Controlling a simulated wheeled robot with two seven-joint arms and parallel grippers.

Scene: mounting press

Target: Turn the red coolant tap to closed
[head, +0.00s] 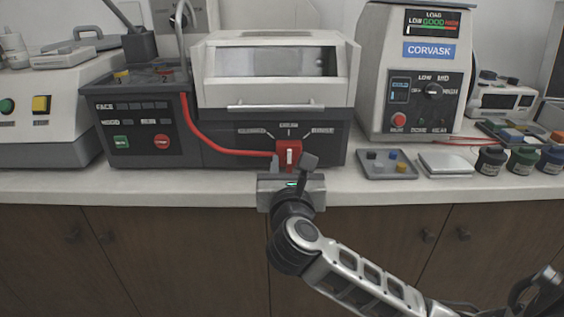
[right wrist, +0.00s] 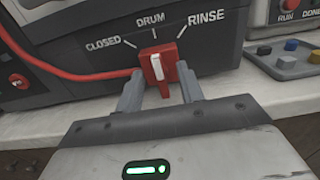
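The red coolant tap (head: 289,153) sits low on the front of the dark grey machine. Its white pointer stands about upright, in line with the DRUM mark, between CLOSED on the left and RINSE on the right. The tap also shows in the right wrist view (right wrist: 172,55), where the labels are readable. My right gripper (head: 291,163) is open and faces the tap; it also shows in the right wrist view (right wrist: 158,78). One finger is on each side of the tap's lower part, with gaps visible. I cannot tell whether either finger touches it. My left gripper is not in view.
A red hose (head: 217,146) runs into the tap's left side. A grey tray (head: 387,166) with small coloured pieces and a pale flat block (head: 445,165) lie to the right. Several dark jars (head: 490,161) stand further right. The counter's front edge (head: 130,198) runs below the tap.

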